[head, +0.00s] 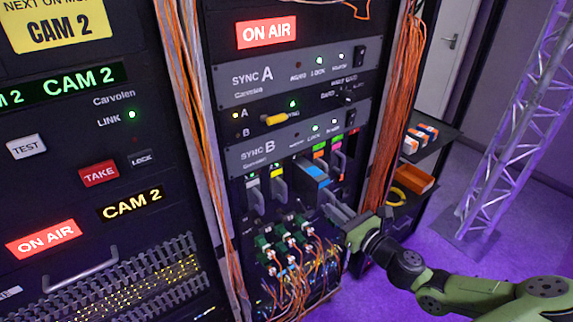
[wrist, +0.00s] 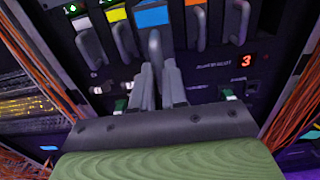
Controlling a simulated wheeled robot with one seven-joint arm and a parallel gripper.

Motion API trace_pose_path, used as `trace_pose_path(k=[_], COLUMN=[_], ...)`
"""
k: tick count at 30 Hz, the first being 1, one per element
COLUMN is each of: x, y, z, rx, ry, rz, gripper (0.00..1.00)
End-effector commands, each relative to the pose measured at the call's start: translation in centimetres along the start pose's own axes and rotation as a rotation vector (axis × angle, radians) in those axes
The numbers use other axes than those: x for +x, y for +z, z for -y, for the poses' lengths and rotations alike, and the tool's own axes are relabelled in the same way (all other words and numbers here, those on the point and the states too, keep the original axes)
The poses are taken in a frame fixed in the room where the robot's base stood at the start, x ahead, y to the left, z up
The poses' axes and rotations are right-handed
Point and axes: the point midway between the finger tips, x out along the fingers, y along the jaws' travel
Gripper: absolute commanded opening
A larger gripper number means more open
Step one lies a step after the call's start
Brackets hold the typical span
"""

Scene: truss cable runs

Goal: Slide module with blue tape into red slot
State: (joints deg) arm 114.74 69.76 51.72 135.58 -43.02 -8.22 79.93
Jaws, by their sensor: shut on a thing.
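The module with blue tape (head: 317,171) sits in the row of modules below the SYNC B panel and sticks out further than its neighbours. In the wrist view its blue tape (wrist: 152,16) is at the top, with its grey handle (wrist: 154,42) below. My gripper (wrist: 158,75) is shut on this handle, one finger on each side. In the head view my gripper (head: 338,212) reaches in from the lower right. A small red patch (head: 352,134) shows at the right end of the row; I cannot tell whether it marks the red slot.
Cabled green connectors (head: 285,240) lie below. Orange cable bundles (head: 400,110) flank the rack. A side shelf (head: 425,150) stands right.

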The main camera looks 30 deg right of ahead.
Motion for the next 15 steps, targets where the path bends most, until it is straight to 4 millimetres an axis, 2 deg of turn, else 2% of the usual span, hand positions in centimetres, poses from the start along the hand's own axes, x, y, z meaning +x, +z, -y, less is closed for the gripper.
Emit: trace_pose_path(k=[7, 15], x=[-0.1, -1.6], y=[0.0, 0.0], z=[0.0, 0.1], rx=[0.000, 0.000], ry=[-0.001, -0.002], rz=[0.001, -0.002], gripper=[0.00, 0.00])
